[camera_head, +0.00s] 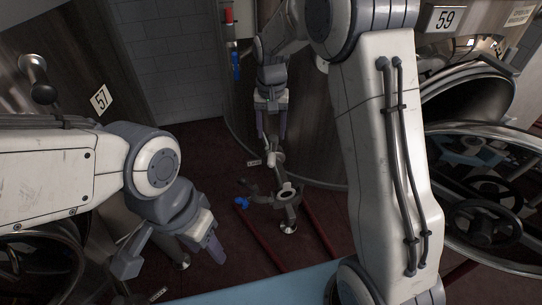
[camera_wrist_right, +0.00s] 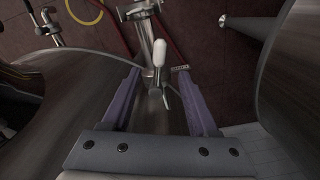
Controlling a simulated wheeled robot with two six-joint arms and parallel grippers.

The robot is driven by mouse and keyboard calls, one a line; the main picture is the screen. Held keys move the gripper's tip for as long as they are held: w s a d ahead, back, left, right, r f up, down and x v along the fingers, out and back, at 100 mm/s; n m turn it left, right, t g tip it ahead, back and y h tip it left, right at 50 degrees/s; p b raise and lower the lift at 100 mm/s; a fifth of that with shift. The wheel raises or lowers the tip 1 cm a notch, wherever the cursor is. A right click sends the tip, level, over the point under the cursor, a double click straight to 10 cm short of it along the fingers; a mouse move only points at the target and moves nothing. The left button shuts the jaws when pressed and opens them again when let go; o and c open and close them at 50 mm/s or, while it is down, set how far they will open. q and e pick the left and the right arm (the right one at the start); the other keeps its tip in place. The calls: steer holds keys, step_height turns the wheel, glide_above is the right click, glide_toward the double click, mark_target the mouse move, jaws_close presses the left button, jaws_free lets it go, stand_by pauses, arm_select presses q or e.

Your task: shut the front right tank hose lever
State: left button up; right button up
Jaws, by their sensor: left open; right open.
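A lever with a white grip (camera_head: 268,158) sticks out low on the steel tank at the back. It also shows in the right wrist view (camera_wrist_right: 160,52). My right gripper (camera_head: 270,138) is open above it, pointing down. In the right wrist view the white grip appears between and just beyond the open fingertips (camera_wrist_right: 160,70), with no visible contact. A metal hose fitting with a blue handle (camera_head: 241,202) is below, near the floor. Which of these is the named lever I cannot tell. My left gripper (camera_head: 178,256) is open and empty at lower left.
Tank 59 (camera_head: 447,18) stands at right with a round open hatch and handwheels (camera_head: 482,223). Tank 57 (camera_head: 100,99) is at left. Red hoses (camera_head: 320,225) run along the dark floor. In the right wrist view, steel tank walls curve close on both sides.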

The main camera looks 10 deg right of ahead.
mark_target(272, 157)
step_height(272, 157, down, 10)
steer(key=shift+f, duration=0.15)
stand_by(0.3)
jaws_close()
stand_by(1.4)
